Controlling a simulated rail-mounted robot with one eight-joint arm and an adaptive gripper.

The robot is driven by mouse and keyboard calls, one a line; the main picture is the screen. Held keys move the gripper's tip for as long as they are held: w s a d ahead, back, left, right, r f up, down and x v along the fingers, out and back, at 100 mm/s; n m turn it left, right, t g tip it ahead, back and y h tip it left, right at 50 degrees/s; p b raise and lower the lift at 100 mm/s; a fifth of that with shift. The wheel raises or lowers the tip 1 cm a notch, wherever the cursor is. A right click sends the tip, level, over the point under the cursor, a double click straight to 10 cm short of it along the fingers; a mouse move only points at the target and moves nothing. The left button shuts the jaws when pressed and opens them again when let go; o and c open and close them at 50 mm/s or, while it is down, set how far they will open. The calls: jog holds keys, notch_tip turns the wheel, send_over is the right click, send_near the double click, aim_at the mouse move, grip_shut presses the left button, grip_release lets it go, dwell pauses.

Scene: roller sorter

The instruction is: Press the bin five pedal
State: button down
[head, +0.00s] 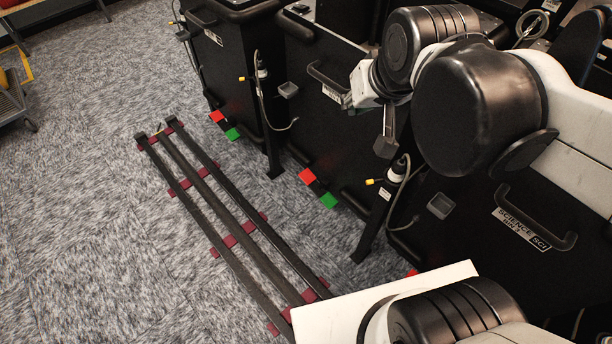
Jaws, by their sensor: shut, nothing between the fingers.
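Red and green foot pedals stick out at the base of a row of black bins. One pair, a red pedal (216,116) and a green pedal (233,134), sits at the left bin. A second pair, a red pedal (307,175) and a green pedal (328,200), sits at the middle bin. Part of another red pedal (411,272) shows lower right, mostly hidden by my body. I cannot tell from the labels which pedal is bin five's. My gripper (385,148) is shut and empty, pointing down in front of the middle bin, well above the pedals.
The near right bin (480,265) has a handle and a white label. Cables and handles jut from the bin fronts. Floor rails (215,205) with dark red cross pieces run along the row.

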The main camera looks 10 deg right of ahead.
jog(key=w+f+m+g+b, duration=0.1)
jog(key=w+f+m+b, duration=0.45)
jog(key=w, duration=0.95)
jog(key=m+g+y+b, duration=0.1)
jog(key=m+g+b, duration=0.2)
jog(key=m+b, duration=0.3)
send_over(306, 176)
jog(key=s+d, duration=0.2)
jog(key=s, duration=0.1)
notch_tip(306, 176, down, 55)
jog(key=shift+s+a, duration=0.1)
jog(key=shift+s, duration=0.05)
jog(key=shift+f, duration=0.15)
jog(key=b+x, duration=0.2)
jog(key=x, duration=0.5)
jog(key=b+x, duration=0.3)
jog(key=x, duration=0.3)
jog(key=shift+a+f, duration=0.25)
jog(key=shift+f, duration=0.15)
jog(key=shift+g, duration=0.3)
